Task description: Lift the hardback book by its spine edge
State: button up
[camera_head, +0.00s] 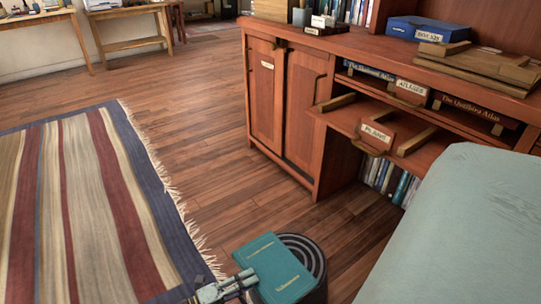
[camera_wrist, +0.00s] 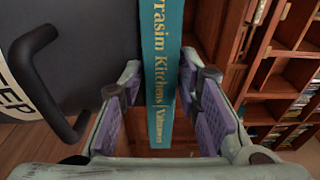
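The teal hardback book (camera_head: 275,266) lies cover up on a dark round step stool (camera_head: 318,262) at the bottom of the head view. In the wrist view its lettered spine (camera_wrist: 161,70) faces the camera, between my two fingers. My gripper (camera_wrist: 163,85) has its purple-padded fingers spread, one on each side of the spine. Gaps show between the pads and the lower part of the spine; contact at the fingertips cannot be told. In the head view my gripper (camera_head: 232,288) is at the book's lower left edge, partly cut off by the frame.
A wooden cabinet (camera_head: 295,95) with shelves and a pulled-out tray stands behind. A striped rug (camera_head: 95,200) lies at left. The stool's side (camera_wrist: 85,60) shows a black handle (camera_wrist: 35,75) close to my left finger. Bare floor (camera_head: 215,120) lies between rug and cabinet.

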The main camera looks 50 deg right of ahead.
jog(key=shift+s+d+r, duration=0.1)
jog(key=shift+c, duration=0.5)
grip_shut()
jog(key=shift+s, duration=0.1)
